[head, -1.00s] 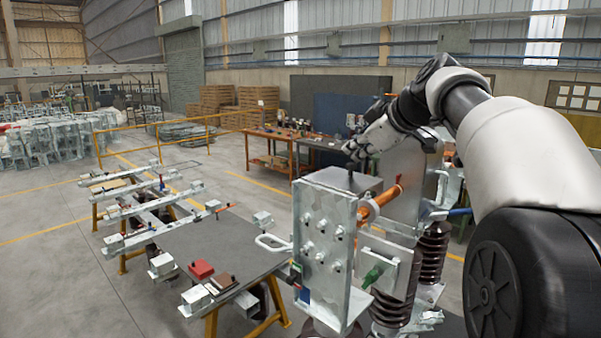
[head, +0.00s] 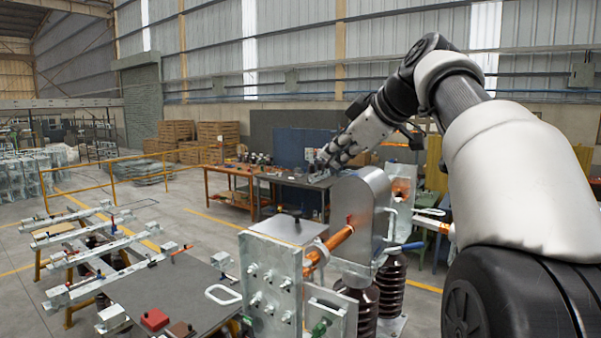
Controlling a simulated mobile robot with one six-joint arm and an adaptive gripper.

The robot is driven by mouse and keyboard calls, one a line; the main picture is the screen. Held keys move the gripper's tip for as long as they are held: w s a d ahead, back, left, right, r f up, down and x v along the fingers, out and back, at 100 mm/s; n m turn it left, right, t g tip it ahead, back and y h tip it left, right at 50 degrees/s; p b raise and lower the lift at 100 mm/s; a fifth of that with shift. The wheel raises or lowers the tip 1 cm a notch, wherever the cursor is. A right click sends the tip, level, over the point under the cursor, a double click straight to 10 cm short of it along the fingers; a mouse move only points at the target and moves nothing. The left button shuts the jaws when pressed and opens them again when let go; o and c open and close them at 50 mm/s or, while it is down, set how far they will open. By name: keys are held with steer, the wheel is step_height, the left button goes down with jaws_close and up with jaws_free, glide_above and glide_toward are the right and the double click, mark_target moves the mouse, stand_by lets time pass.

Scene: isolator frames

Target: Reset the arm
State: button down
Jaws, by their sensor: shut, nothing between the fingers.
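My arm (head: 510,165) reaches up from the lower right, bends at the top and slopes down to the left. My gripper (head: 322,163) is at its end, above and behind the isolator unit in the picture. It is shut and holds nothing. The isolator unit (head: 270,275) stands in the lower middle, with a bolted galvanized plate, a copper-coloured bar (head: 333,243), a grey rounded housing (head: 362,215) and brown ribbed insulators (head: 391,285). My gripper appears apart from it.
A dark table (head: 185,295) at the lower left bears a red block (head: 154,319) and metal parts. Galvanized frames (head: 85,245) stand left of it. A workbench (head: 235,172) with small items is behind. Open floor lies between, with a yellow railing (head: 110,180).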

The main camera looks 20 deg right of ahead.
steer(key=s+a+f+m+g+h, duration=0.1)
steer(key=s+a+f+m+g, duration=0.35)
steer(key=s+a+f, duration=0.9)
steer(key=s+a+f+m+h, duration=0.15)
steer(key=s+f+m, duration=0.35)
steer(key=s+f, duration=1.25)
step_height(320, 180, down, 33)
steer(key=s+g+b, duration=0.1)
steer(key=s+b, duration=0.1)
steer(key=b, duration=2.6)
steer(key=shift+r+g+b, duration=0.2)
steer(key=shift+g+b, duration=0.15)
steer(key=shift+b, duration=0.05)
